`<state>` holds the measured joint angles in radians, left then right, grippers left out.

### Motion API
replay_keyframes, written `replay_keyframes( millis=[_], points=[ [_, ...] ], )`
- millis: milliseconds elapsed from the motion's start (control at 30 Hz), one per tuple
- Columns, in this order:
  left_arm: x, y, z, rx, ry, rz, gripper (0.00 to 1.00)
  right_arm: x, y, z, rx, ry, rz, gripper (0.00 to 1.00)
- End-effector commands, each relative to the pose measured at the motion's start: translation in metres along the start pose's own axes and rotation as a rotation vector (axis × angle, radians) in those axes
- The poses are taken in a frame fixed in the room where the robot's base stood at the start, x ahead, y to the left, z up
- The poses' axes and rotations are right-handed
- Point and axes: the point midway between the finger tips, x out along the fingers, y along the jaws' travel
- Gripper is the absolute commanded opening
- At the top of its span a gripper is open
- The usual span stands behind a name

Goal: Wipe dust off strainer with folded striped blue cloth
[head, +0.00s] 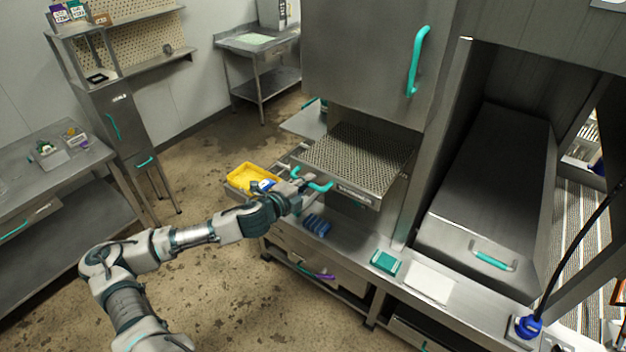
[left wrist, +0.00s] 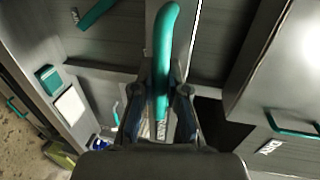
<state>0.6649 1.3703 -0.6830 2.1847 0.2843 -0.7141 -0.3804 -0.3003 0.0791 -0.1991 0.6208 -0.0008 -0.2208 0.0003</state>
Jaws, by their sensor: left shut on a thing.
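The strainer (head: 357,158) is a perforated metal tray, pulled out like a drawer below the upper cabinet door. A teal handle (head: 318,186) is on its front. My left gripper (head: 303,183) is at this handle. In the left wrist view my left gripper's fingers (left wrist: 160,95) are closed on both sides of a teal handle (left wrist: 164,45). A dark blue ridged item (head: 317,225), which looks like the folded striped blue cloth, lies on the steel counter below the strainer. No dust can be made out at this size. My right gripper is not in view.
A teal sponge-like block (head: 386,262) and a white folded cloth (head: 430,283) lie on the counter (head: 352,252). A yellow bin (head: 252,178) is beside my left gripper. A blue plug with a black cable (head: 528,326) stands at the right. The floor at left is open.

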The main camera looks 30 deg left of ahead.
Motion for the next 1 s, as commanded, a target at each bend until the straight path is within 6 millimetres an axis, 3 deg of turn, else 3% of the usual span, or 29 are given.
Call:
replay_keyframes(
  millis=[267, 300, 400, 767, 1000],
  points=[
    [-0.003, 0.006, -0.001, -0.002, 0.001, 0.013, 0.0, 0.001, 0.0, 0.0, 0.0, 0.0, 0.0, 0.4],
    [-0.003, 0.006, -0.001, -0.002, 0.001, 0.013, 0.18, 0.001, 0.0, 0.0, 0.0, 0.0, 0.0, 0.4],
    [-0.004, 0.005, -0.001, -0.002, 0.001, 0.012, 0.39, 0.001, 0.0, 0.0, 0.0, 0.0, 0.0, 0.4],
    [-0.007, 0.003, -0.001, 0.001, -0.001, 0.007, 0.39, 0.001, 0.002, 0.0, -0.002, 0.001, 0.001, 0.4],
    [-0.042, 0.004, 0.001, 0.007, -0.002, 0.008, 0.39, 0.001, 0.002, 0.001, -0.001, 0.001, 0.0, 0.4]
  ],
)
